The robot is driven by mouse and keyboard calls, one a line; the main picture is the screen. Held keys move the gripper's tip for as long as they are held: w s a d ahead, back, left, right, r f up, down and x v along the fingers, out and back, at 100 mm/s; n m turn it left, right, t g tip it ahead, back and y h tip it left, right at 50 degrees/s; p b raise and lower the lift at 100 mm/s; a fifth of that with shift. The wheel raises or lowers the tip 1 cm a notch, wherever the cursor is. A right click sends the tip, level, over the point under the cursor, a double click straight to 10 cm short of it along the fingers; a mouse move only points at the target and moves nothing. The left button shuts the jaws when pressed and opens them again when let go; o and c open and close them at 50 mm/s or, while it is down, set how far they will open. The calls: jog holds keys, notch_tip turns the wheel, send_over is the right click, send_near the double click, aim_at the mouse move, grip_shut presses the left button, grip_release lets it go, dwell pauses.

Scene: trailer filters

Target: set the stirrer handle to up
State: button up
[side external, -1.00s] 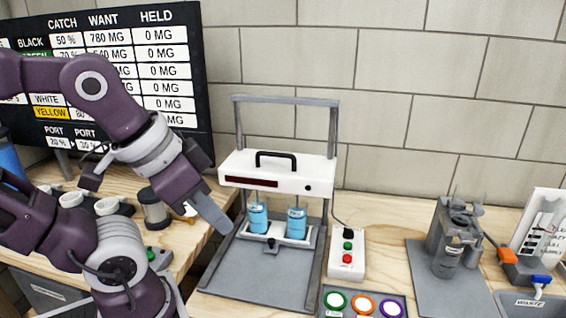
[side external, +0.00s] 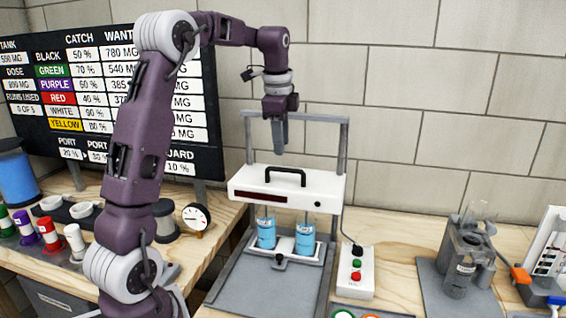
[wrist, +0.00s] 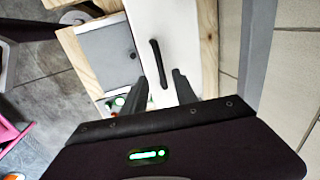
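The stirrer is a white box (side external: 287,188) on a grey frame, with a black arched handle (side external: 286,172) on its top. Two blue beakers (side external: 266,234) (side external: 304,239) stand under the box. My gripper (side external: 280,151) points down above the handle, apart from it. In the wrist view, the two fingers of my gripper (wrist: 160,76) are apart, and the handle (wrist: 156,62) shows between and beyond their tips. Nothing is held.
A control box with green and red buttons (side external: 355,272) stands right of the stirrer. A grey device (side external: 464,260) is further right. Coloured vials (side external: 49,232) and a dial gauge (side external: 196,218) are at left. A tiled wall (side external: 430,110) is behind.

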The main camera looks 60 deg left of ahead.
aim_at(283, 169)
jog(key=f, duration=0.4)
jog(key=w+a+f, duration=0.1)
jog(key=f, duration=0.1)
jog(key=shift+f, duration=0.3)
jog(key=c, duration=0.7)
grip_shut()
jog(key=shift+r, duration=0.15)
